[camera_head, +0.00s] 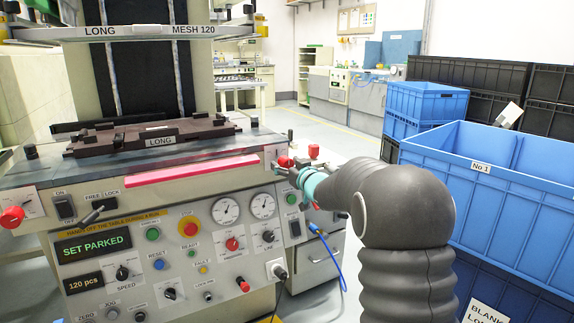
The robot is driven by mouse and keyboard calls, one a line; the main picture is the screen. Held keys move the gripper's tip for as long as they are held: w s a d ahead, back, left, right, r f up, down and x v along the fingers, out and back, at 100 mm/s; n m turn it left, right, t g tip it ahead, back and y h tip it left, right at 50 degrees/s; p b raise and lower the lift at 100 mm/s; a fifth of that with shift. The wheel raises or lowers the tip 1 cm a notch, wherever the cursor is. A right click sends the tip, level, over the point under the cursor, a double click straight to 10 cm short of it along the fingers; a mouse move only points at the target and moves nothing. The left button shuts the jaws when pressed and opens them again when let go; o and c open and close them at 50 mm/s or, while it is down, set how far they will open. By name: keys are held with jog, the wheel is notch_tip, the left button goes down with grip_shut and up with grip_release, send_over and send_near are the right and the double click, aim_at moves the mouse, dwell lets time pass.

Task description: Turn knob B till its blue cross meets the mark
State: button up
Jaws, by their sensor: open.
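My grey arm reaches in from the right, and my gripper (284,171) with its teal wrist is at the right front corner of the printing machine. It is open, beside a red knob (284,162) on that corner; whether the fingers are around the knob or touching it cannot be told. Another red knob (12,217) is on a white plate at the machine's left front. No letter B, blue cross or mark can be made out on either one, so I cannot tell which is knob B. My gripper partly covers the right corner.
The machine's front panel (205,285) below carries several buttons, dials and a green "SET PARKED" display (93,243). A pink strip (192,170) runs along the table edge. Blue crates (470,205) stand close on the right. A blue cable (334,262) hangs below my arm.

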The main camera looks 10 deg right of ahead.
jog(key=c, duration=1.1)
jog(key=shift+c, duration=0.2)
jog(key=shift+f+n+b, duration=0.1)
jog(key=shift+n+b, duration=0.2)
jog(key=shift+b, duration=0.05)
jog(key=shift+n+b, duration=0.9)
jog(key=n+b, duration=0.3)
jog(key=n, duration=0.1)
jog(key=n+b, duration=0.3)
jog(key=n, duration=0.1)
jog(key=shift+n, duration=0.4)
jog(key=shift+n+b, duration=1.15)
jog(key=shift+n, duration=0.55)
